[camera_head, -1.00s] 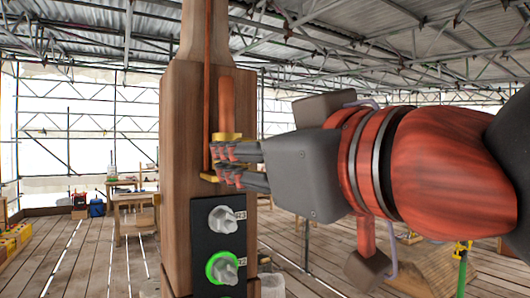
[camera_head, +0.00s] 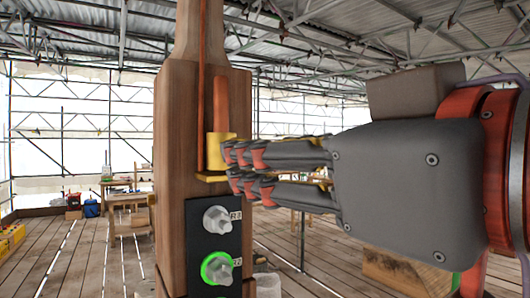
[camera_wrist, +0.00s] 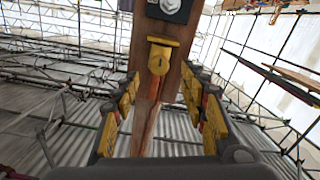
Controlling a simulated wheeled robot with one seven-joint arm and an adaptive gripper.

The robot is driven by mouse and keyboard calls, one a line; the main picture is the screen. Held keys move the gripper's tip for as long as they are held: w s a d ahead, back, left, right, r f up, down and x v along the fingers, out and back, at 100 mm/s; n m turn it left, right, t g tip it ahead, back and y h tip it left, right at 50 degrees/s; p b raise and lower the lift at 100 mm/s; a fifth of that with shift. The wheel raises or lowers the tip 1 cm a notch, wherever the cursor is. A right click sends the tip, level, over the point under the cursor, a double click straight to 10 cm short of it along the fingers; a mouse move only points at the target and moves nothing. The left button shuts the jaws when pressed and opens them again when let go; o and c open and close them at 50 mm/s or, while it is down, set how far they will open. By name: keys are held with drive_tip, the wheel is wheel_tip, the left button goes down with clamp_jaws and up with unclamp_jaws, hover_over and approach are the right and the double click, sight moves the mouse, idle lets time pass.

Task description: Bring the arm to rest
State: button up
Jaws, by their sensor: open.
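My gripper (camera_head: 240,168) is open, its fingers pointing left at the wooden post (camera_head: 175,140). A yellow block (camera_head: 220,148) sits on the post's face in front of the fingertips, with an upright red-brown bar (camera_head: 219,100) above it. In the head view the fingertips overlap the block's right edge; whether they touch it I cannot tell. In the wrist view the open fingers (camera_wrist: 160,105) stand to either side of the post, the yellow block (camera_wrist: 160,56) showing between and beyond them, with nothing held.
A black panel (camera_head: 203,237) with two grey knobs is below the yellow block; the lower knob (camera_head: 217,267) has a green ring. Workbenches (camera_head: 125,200) stand far back left on the plank floor. Scaffolding and sheeting surround the space.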

drive_tip(key=shift+s+d, duration=0.25)
drive_tip(key=shift+s, duration=0.05)
drive_tip(key=w+d+f+m+g+h, duration=0.1)
drive_tip(key=w+f+g+h, duration=0.15)
drive_tip(key=f, duration=1.35)
drive_tip(key=w+f+m+g+h, duration=0.1)
drive_tip(key=f+g+h, duration=0.2)
drive_tip(key=f, duration=1.4)
drive_tip(key=s+d+f+m+g+h, duration=0.1)
drive_tip(key=d+f+m+g+h, duration=0.1)
drive_tip(key=d+f, duration=0.6)
drive_tip(key=s+d+f+m+g+h, duration=0.2)
drive_tip(key=d+f+m, duration=0.3)
drive_tip(key=d+f, duration=0.3)
drive_tip(key=shift+d+f, duration=0.4)
drive_tip(key=shift+f, duration=1.95)
drive_tip(key=shift+s, duration=0.1)
